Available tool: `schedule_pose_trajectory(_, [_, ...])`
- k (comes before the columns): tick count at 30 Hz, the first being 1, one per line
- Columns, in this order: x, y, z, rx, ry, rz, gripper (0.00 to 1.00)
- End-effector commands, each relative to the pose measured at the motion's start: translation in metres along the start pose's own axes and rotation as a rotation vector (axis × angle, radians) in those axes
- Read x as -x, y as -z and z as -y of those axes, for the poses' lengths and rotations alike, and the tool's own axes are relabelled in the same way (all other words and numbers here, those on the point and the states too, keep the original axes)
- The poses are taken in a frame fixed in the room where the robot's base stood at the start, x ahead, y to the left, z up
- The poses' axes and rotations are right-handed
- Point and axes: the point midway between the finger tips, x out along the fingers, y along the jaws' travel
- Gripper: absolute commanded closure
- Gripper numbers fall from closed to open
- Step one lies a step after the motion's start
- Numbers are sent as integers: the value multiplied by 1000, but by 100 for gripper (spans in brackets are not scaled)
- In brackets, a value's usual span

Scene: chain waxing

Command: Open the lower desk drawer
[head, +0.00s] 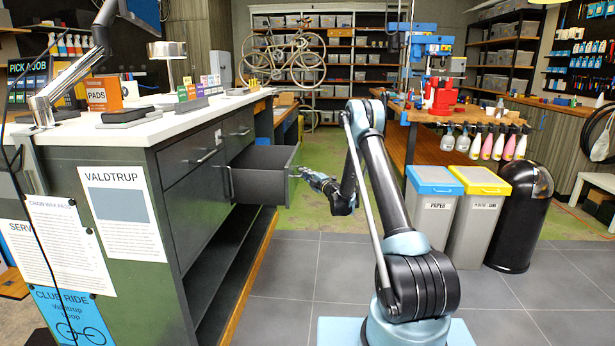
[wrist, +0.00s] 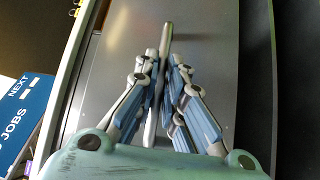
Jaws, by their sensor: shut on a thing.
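The lower desk drawer (head: 262,185) is dark grey and stands well pulled out from the desk (head: 190,205) in the head view. Its inside shows empty where I can see it. My gripper (head: 303,173) is at the drawer's outer front, at the height of its handle. In the wrist view my gripper (wrist: 160,85) is shut with its blue and grey fingers on both sides of the pale bar handle (wrist: 167,38). The grey drawer front (wrist: 215,65) fills the middle of that view. The exact finger contact is small and partly hidden.
Closed drawers with bar handles (head: 207,157) are beside and above the open one. A paper bin (head: 433,205), a yellow-lidded bin (head: 478,215) and a black bin (head: 518,220) stand right of my arm. Grey tiled floor (head: 290,285) between desk and arm is clear.

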Motion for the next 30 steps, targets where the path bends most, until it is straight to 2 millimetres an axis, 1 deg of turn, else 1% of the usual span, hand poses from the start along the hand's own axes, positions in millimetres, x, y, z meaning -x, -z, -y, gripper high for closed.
schedule_pose_trajectory(8, [0, 3, 2, 2, 2, -4, 100])
schedule_pose_trajectory(9, [0, 4, 2, 2, 2, -4, 88])
schedule_pose_trajectory(11, [0, 4, 2, 2, 2, -4, 75])
schedule_pose_trajectory(12, [0, 4, 2, 2, 2, -4, 70])
schedule_pose_trajectory(23, [1, 3, 1, 1, 1, -2, 70])
schedule_pose_trajectory(26, [9, 2, 1, 1, 1, -2, 70])
schedule_pose_trajectory(30, [30, 2, 1, 0, 1, 0, 70])
